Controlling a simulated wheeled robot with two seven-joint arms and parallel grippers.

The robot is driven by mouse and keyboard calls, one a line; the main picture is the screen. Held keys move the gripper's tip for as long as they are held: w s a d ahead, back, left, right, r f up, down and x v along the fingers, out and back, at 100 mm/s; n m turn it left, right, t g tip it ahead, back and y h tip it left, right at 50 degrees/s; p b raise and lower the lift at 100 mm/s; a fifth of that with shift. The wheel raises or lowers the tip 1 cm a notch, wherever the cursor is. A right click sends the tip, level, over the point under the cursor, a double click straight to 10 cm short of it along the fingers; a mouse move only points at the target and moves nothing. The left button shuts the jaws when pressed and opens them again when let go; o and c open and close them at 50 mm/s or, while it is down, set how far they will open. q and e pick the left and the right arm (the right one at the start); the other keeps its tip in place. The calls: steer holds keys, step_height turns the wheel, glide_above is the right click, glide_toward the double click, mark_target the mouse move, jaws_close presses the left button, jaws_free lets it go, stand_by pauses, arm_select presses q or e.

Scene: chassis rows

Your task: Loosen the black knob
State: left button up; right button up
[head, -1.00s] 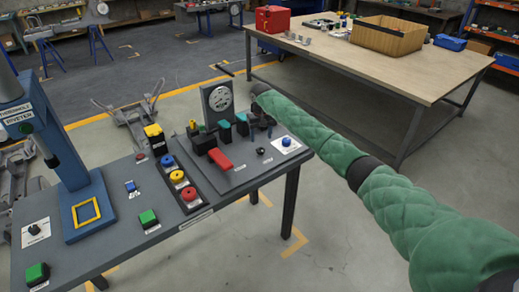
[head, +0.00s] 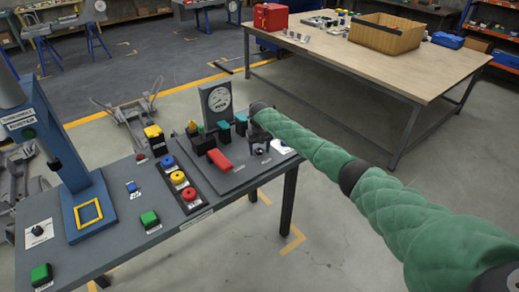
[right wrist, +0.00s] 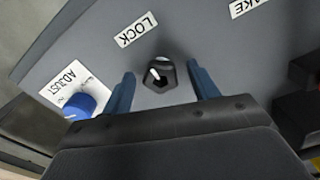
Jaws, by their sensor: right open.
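The black knob (right wrist: 159,74) stands on a grey panel by a LOCK label in the right wrist view. It has a pale mark on its top. My right gripper (right wrist: 163,82) is open, with one blue finger on each side of the knob and a gap to each. In the head view the right gripper (head: 262,140) is over the right end of the panel, and its fingers partly hide the knob there. My left gripper is not in view.
A blue knob (right wrist: 79,106) marked ADJUST is close to the left finger in the right wrist view. A red lever (head: 219,160), a round gauge (head: 218,99) and coloured buttons crowd the bench (head: 130,235). Another black knob (head: 38,231) is at the far left.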

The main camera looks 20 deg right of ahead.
steer(key=c, duration=1)
steer(key=shift+n, duration=0.4)
